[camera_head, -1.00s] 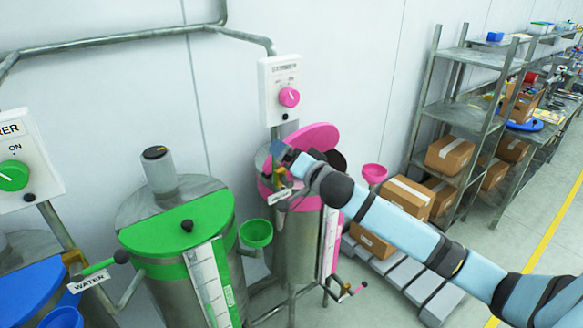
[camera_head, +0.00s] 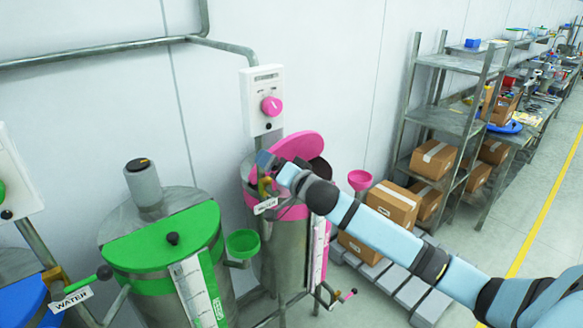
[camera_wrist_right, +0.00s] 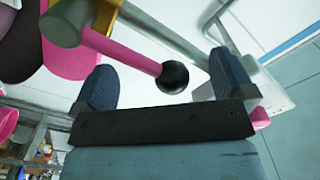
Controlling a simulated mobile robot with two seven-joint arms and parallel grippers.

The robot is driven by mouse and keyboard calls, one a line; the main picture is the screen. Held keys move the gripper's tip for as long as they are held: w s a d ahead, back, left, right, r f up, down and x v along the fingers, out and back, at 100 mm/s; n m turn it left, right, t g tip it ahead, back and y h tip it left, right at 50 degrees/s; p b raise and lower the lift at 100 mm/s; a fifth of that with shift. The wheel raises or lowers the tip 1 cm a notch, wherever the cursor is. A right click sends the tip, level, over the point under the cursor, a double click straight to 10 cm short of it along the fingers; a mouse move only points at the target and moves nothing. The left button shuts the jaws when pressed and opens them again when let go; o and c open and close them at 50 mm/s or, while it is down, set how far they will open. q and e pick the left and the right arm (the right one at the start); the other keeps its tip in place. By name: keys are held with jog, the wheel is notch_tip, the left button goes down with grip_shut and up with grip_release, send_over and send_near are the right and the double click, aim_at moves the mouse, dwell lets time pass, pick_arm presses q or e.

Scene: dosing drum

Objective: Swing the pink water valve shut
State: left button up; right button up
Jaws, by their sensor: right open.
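The pink water valve handle (camera_wrist_right: 125,50) shows in the right wrist view as a pink bar ending in a black ball knob (camera_wrist_right: 173,77). My right gripper (camera_wrist_right: 165,85) is open, with the knob between its two dark fingers in the picture; I cannot tell if either touches it. In the head view my right gripper (camera_head: 270,163) is at the left front of the pink drum, above a brass fitting (camera_head: 265,188) and a WATER label (camera_head: 265,206). The handle is mostly hidden there by the gripper. My left gripper is not in view.
The pink drum (camera_head: 286,245) has a raised pink lid (camera_head: 298,146) and a pink funnel (camera_head: 359,180) on its right. A control box (camera_head: 264,100) hangs above. A green drum (camera_head: 160,240) stands left. Boxes and shelves are at the right.

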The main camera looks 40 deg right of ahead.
jog(key=d+f+b, duration=0.1)
jog(key=d+f, duration=0.4)
jog(key=d, duration=0.2)
jog(key=shift+w+d+b, duration=0.3)
jog(key=shift+d+b, duration=0.05)
jog(key=shift+b, duration=0.05)
dwell(1.1)
jog(key=f, duration=0.1)
jog(key=f+b, duration=0.1)
jog(key=f, duration=0.1)
jog(key=f+b, duration=0.1)
jog(key=shift+d+f, duration=0.15)
jog(key=shift+d, duration=0.2)
dwell(0.5)
